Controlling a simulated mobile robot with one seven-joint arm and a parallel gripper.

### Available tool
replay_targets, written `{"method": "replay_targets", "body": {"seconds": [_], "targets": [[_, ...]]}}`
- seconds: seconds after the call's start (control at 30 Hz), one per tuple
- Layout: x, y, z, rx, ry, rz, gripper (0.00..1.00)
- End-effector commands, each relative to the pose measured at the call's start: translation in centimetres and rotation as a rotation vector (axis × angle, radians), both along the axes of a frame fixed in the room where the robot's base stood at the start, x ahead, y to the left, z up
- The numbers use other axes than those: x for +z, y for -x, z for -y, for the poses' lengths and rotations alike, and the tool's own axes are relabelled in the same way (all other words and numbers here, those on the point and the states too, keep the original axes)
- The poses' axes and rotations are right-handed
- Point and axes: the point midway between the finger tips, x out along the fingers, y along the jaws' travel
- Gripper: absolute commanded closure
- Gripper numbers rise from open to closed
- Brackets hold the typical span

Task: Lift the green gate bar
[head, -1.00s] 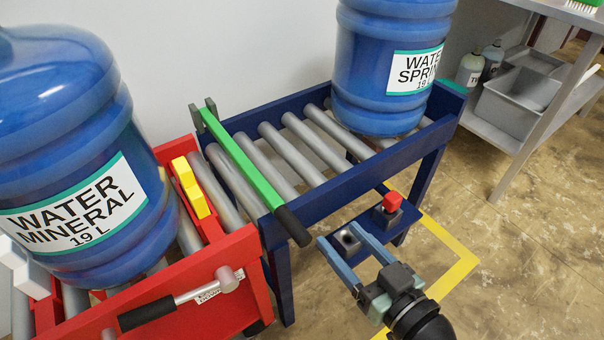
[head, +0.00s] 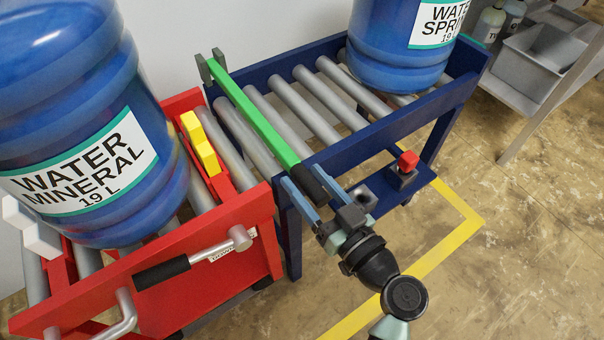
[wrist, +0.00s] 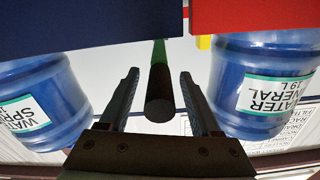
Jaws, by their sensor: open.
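The green gate bar (head: 252,116) lies across the near end of the blue roller conveyor, its far end at a dark bracket (head: 210,68) by the wall. Its black handle (head: 311,184) sticks out past the conveyor's front rail. My gripper (head: 300,193) is open at this handle, with one finger on either side of it in the head view. In the wrist view, the handle's round end (wrist: 159,108) appears between the two fingers, with a gap on each side. The green part shows just beyond it.
A blue jug (head: 400,45) stands on the blue conveyor (head: 390,128). Another blue jug (head: 75,110) stands on the red cart (head: 230,235), which has a black-gripped lever (head: 162,273) and a yellow block (head: 199,143). A red button (head: 408,160) sits on a blue shelf close to my gripper. Floor at right is open.

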Motion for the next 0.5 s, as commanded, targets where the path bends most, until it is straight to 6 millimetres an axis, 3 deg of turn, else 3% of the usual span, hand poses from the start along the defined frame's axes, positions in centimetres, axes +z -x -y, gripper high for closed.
{"method": "replay_targets", "body": {"seconds": [0.2, 0.5], "targets": [[0.0, -1.4, -1.0, 0.000, 0.001, -0.001, 0.36], [0.0, -1.6, -1.1, -0.001, 0.001, -0.001, 0.38]]}}
